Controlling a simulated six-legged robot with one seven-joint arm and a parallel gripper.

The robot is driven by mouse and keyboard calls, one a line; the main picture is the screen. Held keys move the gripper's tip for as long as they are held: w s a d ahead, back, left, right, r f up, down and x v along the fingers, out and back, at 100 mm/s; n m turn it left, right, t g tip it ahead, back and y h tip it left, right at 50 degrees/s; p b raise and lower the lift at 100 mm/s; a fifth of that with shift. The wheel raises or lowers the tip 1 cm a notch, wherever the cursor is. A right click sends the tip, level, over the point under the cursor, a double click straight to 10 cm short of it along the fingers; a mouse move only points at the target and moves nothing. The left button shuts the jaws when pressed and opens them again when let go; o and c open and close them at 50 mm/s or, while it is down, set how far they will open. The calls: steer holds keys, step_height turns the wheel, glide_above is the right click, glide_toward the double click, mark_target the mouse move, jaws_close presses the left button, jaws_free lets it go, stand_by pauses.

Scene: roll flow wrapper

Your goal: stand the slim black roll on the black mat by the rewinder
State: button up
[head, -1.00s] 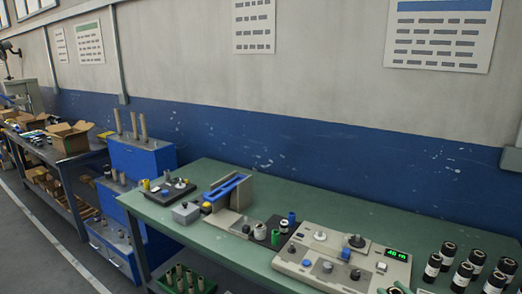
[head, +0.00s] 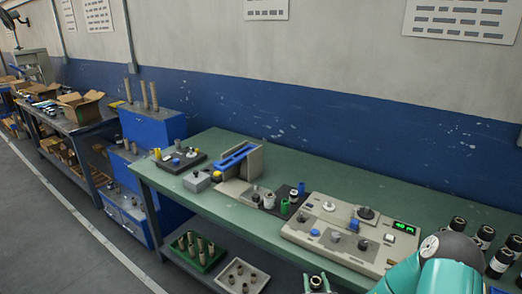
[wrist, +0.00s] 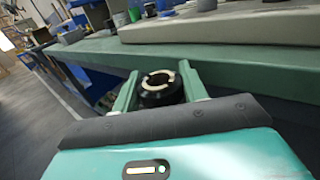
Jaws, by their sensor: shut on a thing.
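My gripper (wrist: 160,88) is shut on a black roll (wrist: 158,92) with a pale core, whose end faces the wrist camera. The roll and finger tips also show at the bottom edge of the head view (head: 316,283), in front of the table's front edge. A black mat (head: 301,190) lies on the green table, left of the beige machine with a green display (head: 340,238). On or beside the mat are a green roll (head: 285,206), a white roll (head: 269,201), a blue-topped piece and small dark pieces. The held roll is apart from the mat.
The green table (head: 225,150) has free room along its back. A blue-railed beige unit (head: 240,165) stands left of the mat. Several black rolls with white labels (head: 500,262) stand at right. A green crate (head: 197,250) and a pale tray (head: 242,277) sit below the table.

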steer(key=shift+w+a+f, duration=0.3)
steer(key=shift+a+f, duration=0.45)
steer(key=shift+a, duration=0.05)
steer(key=shift+a+f, duration=0.1)
steer(key=shift+f, duration=0.2)
steer(key=shift+s+f, duration=0.1)
steer(key=shift+f, duration=0.15)
steer(key=shift+a+f, duration=0.15)
steer(key=shift+f, duration=0.1)
steer(key=shift+w+r, duration=0.2)
steer(key=shift+r, duration=0.5)
